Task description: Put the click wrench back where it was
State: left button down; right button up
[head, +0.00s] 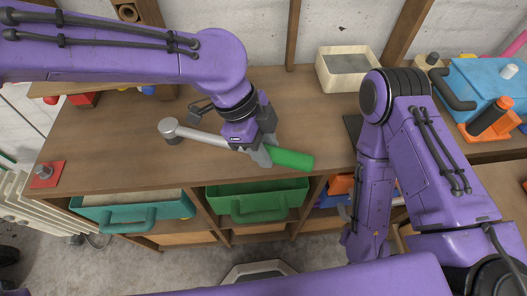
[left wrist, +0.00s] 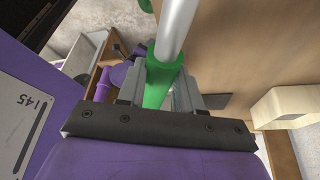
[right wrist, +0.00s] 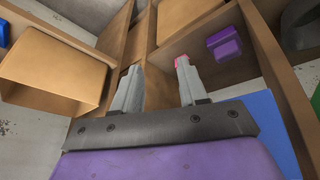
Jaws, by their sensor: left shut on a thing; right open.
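The click wrench (head: 290,159) has a green handle and a long silver shaft. It lies across the wooden worktop, its round head (head: 170,128) to the left and the handle's end near the front edge. My left gripper (head: 262,154) is shut on it near where shaft and handle meet. In the left wrist view the green handle (left wrist: 160,82) sits between the fingers. I cannot tell whether the wrench touches the worktop. My right gripper (right wrist: 157,88) is open and empty, facing shelf compartments; in the head view it is hidden low at the front.
Green (head: 258,201) and teal (head: 125,212) bins sit in cubbies below the worktop (head: 100,135). A cream tray (head: 347,70) stands at the back. A red plate with a knob (head: 44,173) is at the left. A blue box (head: 480,85) is at the right. A purple block (right wrist: 224,43) is in a compartment.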

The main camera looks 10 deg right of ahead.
pick_arm(q)
jog(key=shift+w+f, duration=0.2)
jog(key=shift+f, duration=0.85)
jog(key=shift+w+f, duration=0.2)
jog(key=shift+f, duration=0.8)
jog(key=c, duration=0.8)
grip_release()
jog(key=shift+a+f, duration=0.1)
jog(key=shift+o, duration=0.2)
jog(key=v, duration=1.2)
